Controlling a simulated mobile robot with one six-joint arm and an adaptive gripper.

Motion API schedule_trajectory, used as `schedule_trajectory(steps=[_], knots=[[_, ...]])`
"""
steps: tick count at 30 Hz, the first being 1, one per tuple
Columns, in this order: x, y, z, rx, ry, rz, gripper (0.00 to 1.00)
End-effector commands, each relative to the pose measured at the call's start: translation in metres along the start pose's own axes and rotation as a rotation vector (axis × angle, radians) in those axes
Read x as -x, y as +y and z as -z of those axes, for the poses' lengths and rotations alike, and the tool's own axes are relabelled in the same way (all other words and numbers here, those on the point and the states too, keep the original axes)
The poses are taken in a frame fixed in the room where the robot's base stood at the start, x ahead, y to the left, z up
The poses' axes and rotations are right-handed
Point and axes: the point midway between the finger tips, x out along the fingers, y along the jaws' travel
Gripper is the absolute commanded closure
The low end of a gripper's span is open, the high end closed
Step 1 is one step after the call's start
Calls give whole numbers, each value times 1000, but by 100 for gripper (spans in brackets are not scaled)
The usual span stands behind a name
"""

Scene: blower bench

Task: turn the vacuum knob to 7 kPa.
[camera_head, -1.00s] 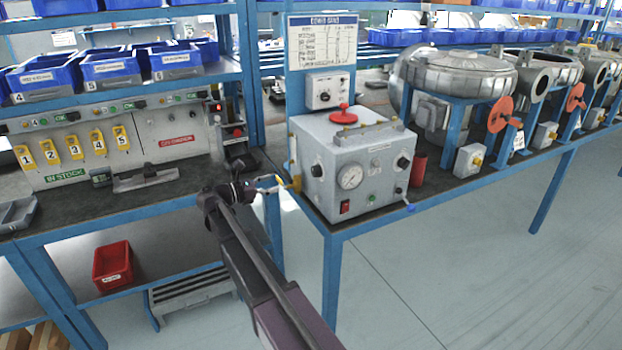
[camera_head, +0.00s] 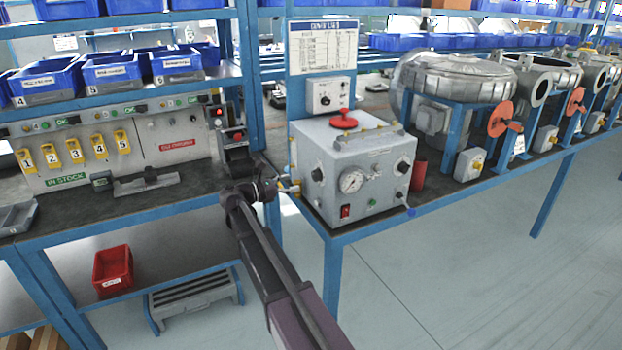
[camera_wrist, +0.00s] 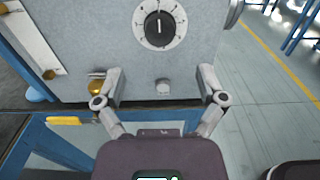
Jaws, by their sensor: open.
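A round black knob (camera_wrist: 159,28) with a white pointer line and a pale dial ring sits on a grey panel (camera_wrist: 85,30) in the wrist view. The pointer stands about upright in that picture; the dial figures are too small to read. My gripper (camera_wrist: 161,82) is open and empty, its two fingers spread below the knob and apart from it. In the head view my gripper (camera_head: 287,188) is at the left side of the grey test box (camera_head: 335,205), its fingers partly hidden.
A red hand knob (camera_head: 343,121) tops the box. A black device with a red button (camera_head: 236,140) stands left of it. Floor is open at right.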

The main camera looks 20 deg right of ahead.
Motion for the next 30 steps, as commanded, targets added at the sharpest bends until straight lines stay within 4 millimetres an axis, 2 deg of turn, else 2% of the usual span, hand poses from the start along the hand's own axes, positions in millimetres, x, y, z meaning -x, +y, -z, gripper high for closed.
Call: schedule_trajectory(steps=[9, 15, 29, 30], knots=[[-49, 0, 0, 0, 0, 2, 10], [-69, 0, 0, 0, 0, 1, 10], [-77, 0, 0, 0, 0, 1, 10], [-77, 0, 0, 0, 0, 1, 16]])
